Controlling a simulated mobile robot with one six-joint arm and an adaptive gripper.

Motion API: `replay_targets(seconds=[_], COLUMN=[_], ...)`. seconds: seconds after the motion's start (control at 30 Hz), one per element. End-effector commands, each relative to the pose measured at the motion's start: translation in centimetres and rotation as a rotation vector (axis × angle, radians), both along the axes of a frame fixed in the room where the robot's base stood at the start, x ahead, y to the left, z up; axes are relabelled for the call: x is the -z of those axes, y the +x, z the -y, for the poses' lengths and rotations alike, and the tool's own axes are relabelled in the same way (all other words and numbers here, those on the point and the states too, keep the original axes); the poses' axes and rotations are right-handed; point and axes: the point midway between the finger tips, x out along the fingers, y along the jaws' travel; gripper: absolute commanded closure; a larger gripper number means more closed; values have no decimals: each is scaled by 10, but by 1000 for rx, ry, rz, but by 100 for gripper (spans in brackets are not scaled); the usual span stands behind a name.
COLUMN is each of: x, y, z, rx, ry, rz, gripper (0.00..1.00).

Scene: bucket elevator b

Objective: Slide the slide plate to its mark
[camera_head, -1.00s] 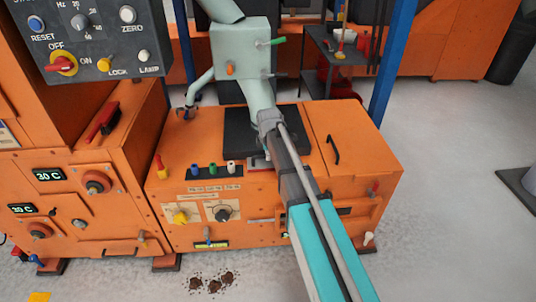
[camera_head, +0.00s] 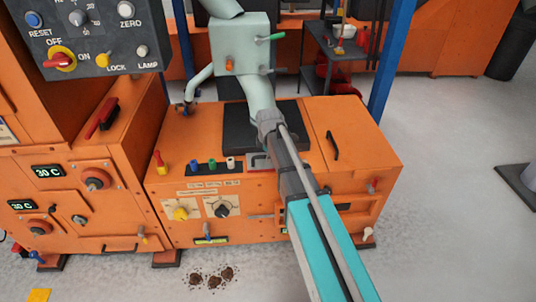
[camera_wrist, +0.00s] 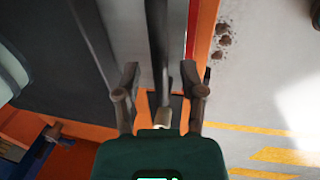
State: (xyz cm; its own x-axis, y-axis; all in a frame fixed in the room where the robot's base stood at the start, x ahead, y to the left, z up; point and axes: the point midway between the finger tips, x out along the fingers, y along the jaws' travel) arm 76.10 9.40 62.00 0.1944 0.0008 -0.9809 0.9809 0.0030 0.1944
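My gripper (camera_wrist: 162,78) shows in the wrist view, its two dark fingers apart. Between them run a long dark bar (camera_wrist: 158,45) and a pale stub (camera_wrist: 162,118) close to the palm; I cannot tell whether a finger touches either. A flat grey plate (camera_wrist: 122,25), which may be the slide plate, lies above the fingers in the wrist view. In the head view a small grey piece with a reddish edge (camera_head: 257,160) shows at the front of the black pad, partly hidden by my arm. My fingers cannot be made out there. The mark is not clearly visible.
An orange cabinet (camera_head: 355,155) carries a black pad (camera_head: 240,138), switches and knobs. A control panel (camera_head: 90,35) is at upper left. Brown crumbs (camera_head: 213,278) lie on the floor in front. A blue post (camera_head: 392,65) stands behind. The floor at right is mostly clear.

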Motion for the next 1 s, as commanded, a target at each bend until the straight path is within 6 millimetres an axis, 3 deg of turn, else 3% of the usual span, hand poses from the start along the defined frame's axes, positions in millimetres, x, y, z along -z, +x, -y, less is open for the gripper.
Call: replay_targets(seconds=[0.43,0.73,1.0], x=[0,0,-28], y=[4,30,21], z=[0,0,0], rx=[0,1,0], ry=[0,0,0], rz=[1,1,1], gripper=[45,45,45])
